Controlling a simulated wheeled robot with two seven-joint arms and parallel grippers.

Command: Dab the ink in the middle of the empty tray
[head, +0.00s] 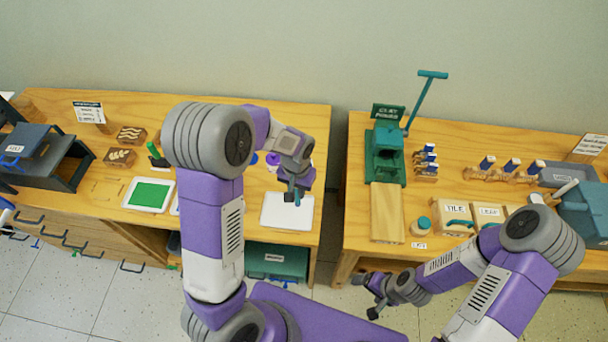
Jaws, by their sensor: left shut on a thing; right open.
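A white, empty-looking tray (287,217) lies near the right front edge of the left table. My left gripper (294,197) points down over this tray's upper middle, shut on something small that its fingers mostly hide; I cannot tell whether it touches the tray. A tray with a green ink patch (149,194) lies further left. Another white tray (174,206) is mostly hidden behind my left arm. My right gripper (367,296) is open and empty, low in front of the right table.
A gap separates the tables. The right table holds a teal press (386,150) with a long lever, blue-topped items (487,163) and labelled boxes (454,216).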

